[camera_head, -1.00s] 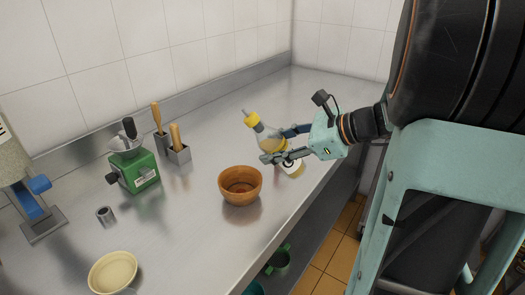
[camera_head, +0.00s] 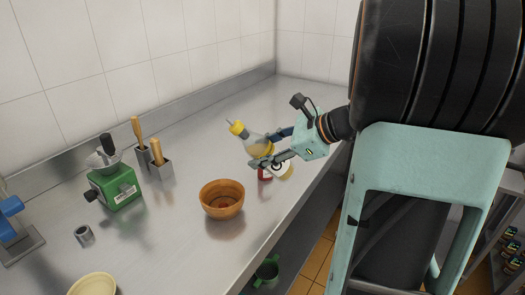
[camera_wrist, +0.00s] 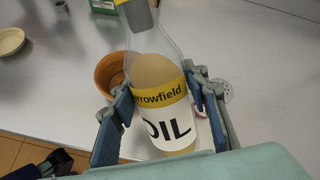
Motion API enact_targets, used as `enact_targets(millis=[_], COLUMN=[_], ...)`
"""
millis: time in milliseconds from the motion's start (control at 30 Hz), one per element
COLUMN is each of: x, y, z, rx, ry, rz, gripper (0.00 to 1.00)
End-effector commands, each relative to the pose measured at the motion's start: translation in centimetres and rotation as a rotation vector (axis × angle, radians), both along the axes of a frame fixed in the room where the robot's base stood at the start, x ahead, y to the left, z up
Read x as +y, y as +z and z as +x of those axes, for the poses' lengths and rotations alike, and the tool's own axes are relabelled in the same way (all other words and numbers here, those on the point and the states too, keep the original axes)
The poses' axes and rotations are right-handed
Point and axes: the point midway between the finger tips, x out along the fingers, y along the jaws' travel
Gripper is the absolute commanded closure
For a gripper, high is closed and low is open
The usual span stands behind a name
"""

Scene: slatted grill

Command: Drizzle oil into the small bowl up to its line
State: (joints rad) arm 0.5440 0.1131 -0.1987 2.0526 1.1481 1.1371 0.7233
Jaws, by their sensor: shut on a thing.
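An orange-brown bowl (camera_head: 222,205) stands upright on the counter, left of and nearer than my gripper. Something reddish shows inside it; a fill line cannot be made out. I see no oil flowing.
A cream bowl (camera_head: 92,286) is at the lower left. A green scale-like device (camera_head: 115,190), a small metal cylinder (camera_head: 84,235) and metal holders with wooden handles (camera_head: 160,168) stand left on the steel counter (camera_head: 165,250). A red item (camera_head: 265,174) is partly hidden below the bottle.

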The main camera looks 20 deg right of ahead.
Motion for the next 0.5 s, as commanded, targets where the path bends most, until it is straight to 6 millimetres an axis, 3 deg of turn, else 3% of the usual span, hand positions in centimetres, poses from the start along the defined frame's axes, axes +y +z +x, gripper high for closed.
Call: enact_targets(millis=[500], x=[-1.7], y=[-0.7], z=[-0.4], rx=[0.053], ry=[0.001], rz=[-0.208], gripper=[0.94])
